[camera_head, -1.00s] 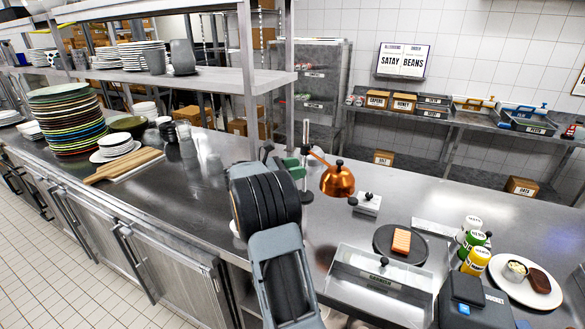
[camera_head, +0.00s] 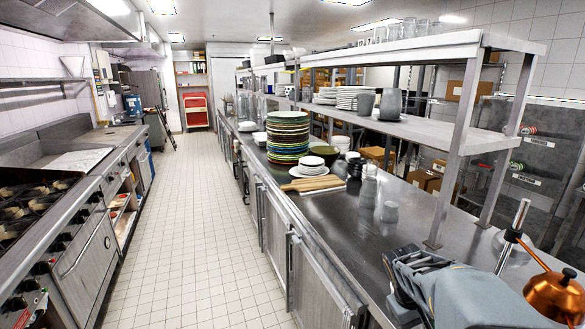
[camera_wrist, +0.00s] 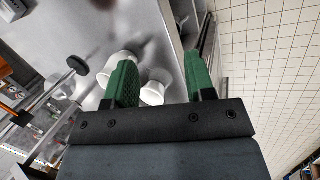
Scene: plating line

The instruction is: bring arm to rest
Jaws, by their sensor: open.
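My gripper (camera_wrist: 160,82) shows in the wrist view with its two green fingers apart and nothing between them that it holds. Pale round items, which look like cups or bowls (camera_wrist: 152,92), lie beyond the fingers; they look apart from them. In the head view my arm is at the lower right, over the steel counter (camera_head: 335,212); the gripper itself cannot be made out there.
A copper heat lamp (camera_head: 555,296) is close to the right of my arm. A stack of plates (camera_head: 287,137), a wooden board (camera_head: 312,184) and glasses (camera_head: 390,211) stand farther along the counter. A steel shelf (camera_head: 440,127) hangs above. The tiled aisle (camera_head: 195,215) is clear; a stove (camera_head: 45,215) lines its left.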

